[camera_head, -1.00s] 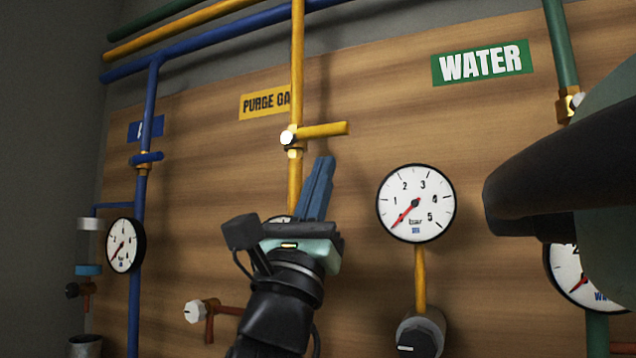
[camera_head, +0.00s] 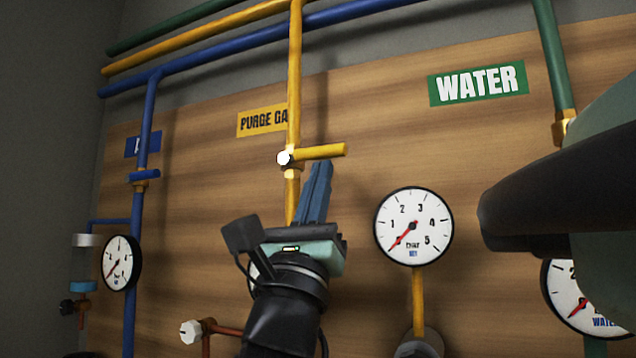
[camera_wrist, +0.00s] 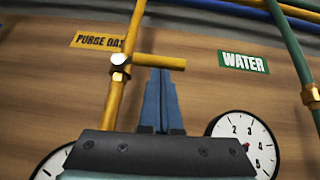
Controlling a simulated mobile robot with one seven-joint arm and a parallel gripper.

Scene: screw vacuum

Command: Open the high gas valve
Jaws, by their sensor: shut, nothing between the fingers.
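The high gas valve has a yellow lever handle (camera_head: 320,152) that sticks out to the right, crosswise to the vertical yellow pipe (camera_head: 295,75). Its silver pivot (camera_head: 285,158) sits at the pipe, below the purge gas label (camera_head: 262,121). In the wrist view the lever (camera_wrist: 160,62) lies across the picture just above the fingertips. My gripper (camera_head: 320,165) is shut and empty, its blue fingers pointing up. Its tips are just below the lever; I cannot tell if they touch it. In the wrist view the closed fingers (camera_wrist: 160,75) stand right of the pipe.
A round gauge (camera_head: 413,226) is right of my gripper, and another gauge (camera_head: 121,262) is at the left on the blue line. A blue valve handle (camera_head: 145,174) crosses the blue pipe. The green water label (camera_head: 478,83) is at upper right. My own dark arm link fills the right edge.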

